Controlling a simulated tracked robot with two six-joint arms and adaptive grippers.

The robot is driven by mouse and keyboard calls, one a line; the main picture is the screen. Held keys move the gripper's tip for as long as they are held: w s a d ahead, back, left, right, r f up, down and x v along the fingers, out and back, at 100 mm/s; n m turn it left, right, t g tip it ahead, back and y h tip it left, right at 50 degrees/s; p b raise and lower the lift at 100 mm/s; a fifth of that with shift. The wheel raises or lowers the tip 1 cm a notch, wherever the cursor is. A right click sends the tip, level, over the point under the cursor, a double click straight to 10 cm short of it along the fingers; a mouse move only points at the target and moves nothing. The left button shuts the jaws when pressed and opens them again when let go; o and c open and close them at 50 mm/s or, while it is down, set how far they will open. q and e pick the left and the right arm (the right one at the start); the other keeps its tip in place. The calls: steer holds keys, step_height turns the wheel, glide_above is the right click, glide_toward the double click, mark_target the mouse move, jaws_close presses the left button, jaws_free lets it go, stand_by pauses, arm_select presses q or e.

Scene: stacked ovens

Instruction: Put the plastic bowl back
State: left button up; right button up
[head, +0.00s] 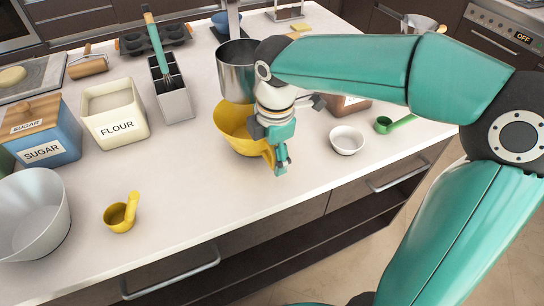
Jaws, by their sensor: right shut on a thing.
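I cannot tell whether the bowl rests on the counter or is slightly raised. My left gripper is not in view.
A steel pot (236,75) stands close behind the bowl. A small white bowl (346,140) and a green scoop (395,123) are to the right. A flour canister (114,113), yellow scoop (121,215) and large pale bowl (32,212) are left. The front-middle counter is clear.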

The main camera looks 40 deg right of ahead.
step_height(320, 180, down, 2)
steer(key=shift+f, duration=0.1)
steer(key=o, duration=1.8)
steer(key=shift+c, duration=0.2)
steer(key=r, duration=0.4)
steer(key=r+p, duration=0.1)
steer(key=r, duration=0.3)
steer(key=s+r, duration=0.1)
steer(key=r, duration=0.3)
steer(key=shift+s+p, duration=0.1)
steer(key=shift+p, duration=0.25)
